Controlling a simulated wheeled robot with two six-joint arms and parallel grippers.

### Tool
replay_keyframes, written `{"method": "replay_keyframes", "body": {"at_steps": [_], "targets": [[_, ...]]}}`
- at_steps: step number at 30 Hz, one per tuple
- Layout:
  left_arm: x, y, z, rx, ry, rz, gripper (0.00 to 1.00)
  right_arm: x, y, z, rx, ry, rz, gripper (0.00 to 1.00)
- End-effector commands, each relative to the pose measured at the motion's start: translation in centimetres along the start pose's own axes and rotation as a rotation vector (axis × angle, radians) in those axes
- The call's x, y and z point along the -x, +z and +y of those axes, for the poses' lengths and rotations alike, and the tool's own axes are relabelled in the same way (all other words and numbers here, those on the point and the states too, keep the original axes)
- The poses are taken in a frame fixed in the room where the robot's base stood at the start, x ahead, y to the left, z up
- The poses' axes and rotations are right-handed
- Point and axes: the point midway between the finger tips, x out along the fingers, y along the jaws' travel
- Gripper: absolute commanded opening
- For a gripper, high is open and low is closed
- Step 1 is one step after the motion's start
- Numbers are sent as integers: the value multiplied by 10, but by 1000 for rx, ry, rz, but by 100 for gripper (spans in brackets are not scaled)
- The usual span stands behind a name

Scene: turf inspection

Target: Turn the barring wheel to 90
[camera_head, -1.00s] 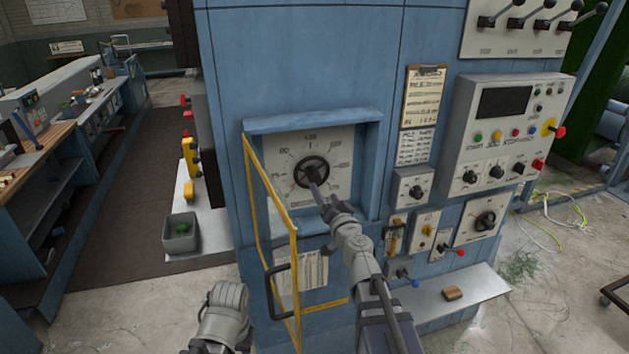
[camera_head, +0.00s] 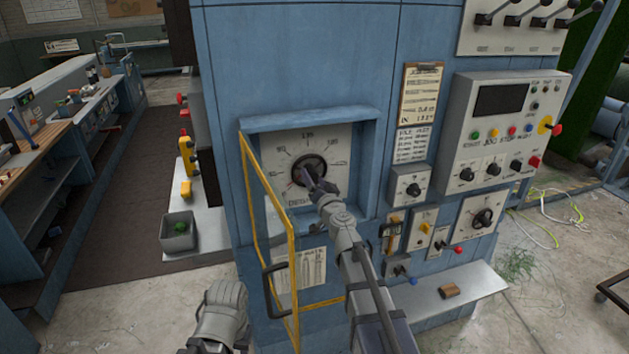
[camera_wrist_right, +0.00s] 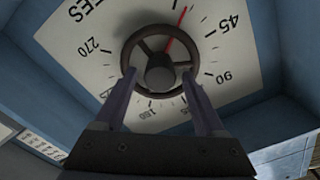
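The barring wheel (camera_head: 309,170) is a dark spoked handwheel on a white degree dial (camera_head: 338,139), recessed in the blue machine. In the right wrist view the wheel (camera_wrist_right: 160,62) has a red pointer (camera_wrist_right: 181,22) that stands short of the 45 mark, on the side away from 90. My right gripper (camera_head: 314,180) is at the wheel. In the wrist view its two dark fingers (camera_wrist_right: 159,78) are spread, one on each side of the hub, overlapping the rim. Contact with the rim cannot be told. A grey part of my left arm shows at the bottom; its fingers do not show.
A yellow-framed guard (camera_head: 293,265) stands swung out left of the recess. A control panel (camera_head: 500,130) with knobs and small switch boxes lies right of it. A grey bin (camera_head: 179,233) stands at left.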

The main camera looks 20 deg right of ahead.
Motion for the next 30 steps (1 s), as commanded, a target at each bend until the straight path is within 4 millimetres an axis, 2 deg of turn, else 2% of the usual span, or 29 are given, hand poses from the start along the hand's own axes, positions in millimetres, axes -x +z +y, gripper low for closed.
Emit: {"method": "replay_keyframes", "body": {"at_steps": [2, 18, 30], "targets": [[0, 0, 0, 0, 0, 0, 45, 0, 0, 0, 0, 0, 0, 62], [0, 0, 0, 0, 0, 0, 45, 0, 0, 0, 0, 0, 0, 1], [0, 0, 0, 0, 0, 0, 45, 0, 0, 0, -64, 1, 0, 0]]}}
